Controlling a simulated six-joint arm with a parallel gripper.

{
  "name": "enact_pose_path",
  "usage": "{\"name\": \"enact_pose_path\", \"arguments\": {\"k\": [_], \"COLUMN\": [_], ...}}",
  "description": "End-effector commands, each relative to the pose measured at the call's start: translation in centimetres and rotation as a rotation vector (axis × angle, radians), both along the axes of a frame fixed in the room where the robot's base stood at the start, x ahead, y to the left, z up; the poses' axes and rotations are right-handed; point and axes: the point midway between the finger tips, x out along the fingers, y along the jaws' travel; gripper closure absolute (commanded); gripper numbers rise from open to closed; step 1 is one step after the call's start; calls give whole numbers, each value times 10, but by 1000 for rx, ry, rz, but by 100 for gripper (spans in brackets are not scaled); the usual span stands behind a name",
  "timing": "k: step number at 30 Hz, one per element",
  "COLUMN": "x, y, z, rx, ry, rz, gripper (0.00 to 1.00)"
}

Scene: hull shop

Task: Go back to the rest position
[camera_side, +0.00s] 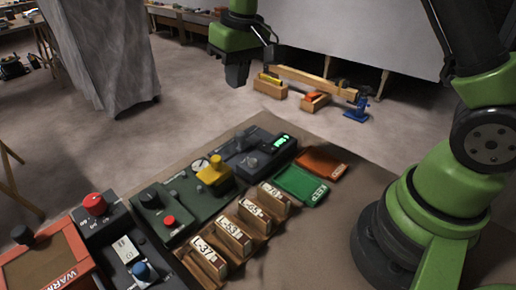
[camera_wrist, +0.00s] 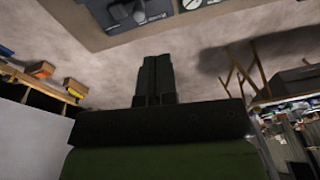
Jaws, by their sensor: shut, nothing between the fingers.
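My gripper (camera_side: 237,76) hangs at the top middle of the side view, in the air above and beyond the table. Its dark fingers point down and are shut with nothing between them. In the wrist view my gripper (camera_wrist: 157,62) shows as two dark fingers pressed together, with floor behind them. My green arm base stands at the right of the side view.
An orange-red box (camera_side: 45,262) stands front left. A draped column (camera_side: 105,55) stands back left. The air around my gripper looks clear.

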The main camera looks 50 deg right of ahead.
Motion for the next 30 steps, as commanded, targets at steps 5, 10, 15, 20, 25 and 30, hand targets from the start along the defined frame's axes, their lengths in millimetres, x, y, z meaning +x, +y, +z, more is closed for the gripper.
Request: {"name": "enact_pose_path", "arguments": {"k": [5, 10, 15, 20, 25, 30], "x": [-50, -106, -163, -204, -225, -228], "y": [-2, -3, -3, -2, -1, -1], "z": [66, 103, 118, 114, 108, 106], "rx": [50, 100, 152, 193, 217, 222], "ry": [-118, -222, -323, -396, -436, -442], "rz": [-67, -125, -180, -219, -240, -245], "gripper": [100, 100, 100, 100, 100, 100]}}
